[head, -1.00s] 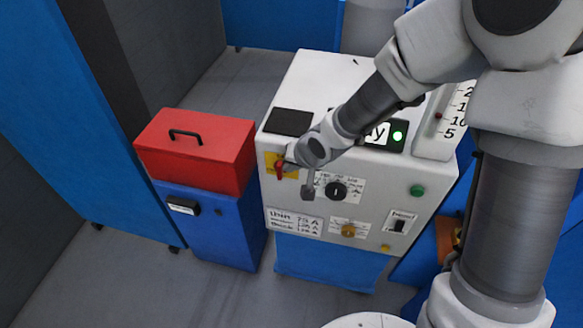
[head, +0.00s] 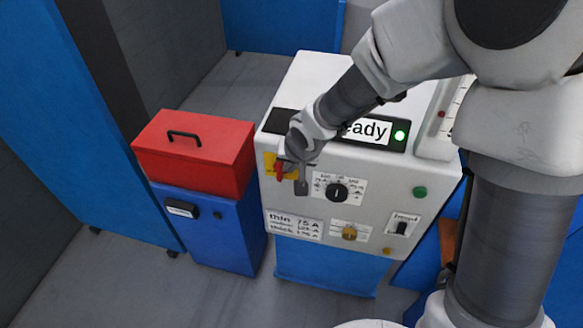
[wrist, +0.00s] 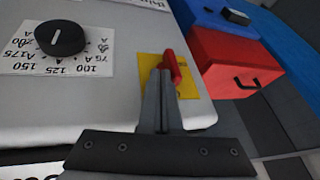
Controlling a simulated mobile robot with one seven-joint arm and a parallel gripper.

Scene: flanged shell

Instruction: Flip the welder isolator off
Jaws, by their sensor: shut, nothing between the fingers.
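The welder isolator is a red handle (head: 279,172) on a yellow plate (head: 268,160) at the upper left of the white welder's front panel. In the wrist view the red handle (wrist: 171,66) stands out from the yellow plate (wrist: 187,82), just beyond and to the right of my fingertips. My gripper (head: 301,187) is shut and empty, close beside the handle on its right in the head view. In the wrist view my gripper (wrist: 161,75) covers part of the yellow plate. I cannot tell whether the fingers touch the handle.
The welder panel also carries a black dial (head: 336,192), a yellow knob (head: 349,233), a green button (head: 420,192) and a black rocker switch (head: 402,228). A display reading "eady" (head: 372,130) has a lit green lamp. A red toolbox (head: 195,155) on a blue cabinet (head: 215,230) stands close left.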

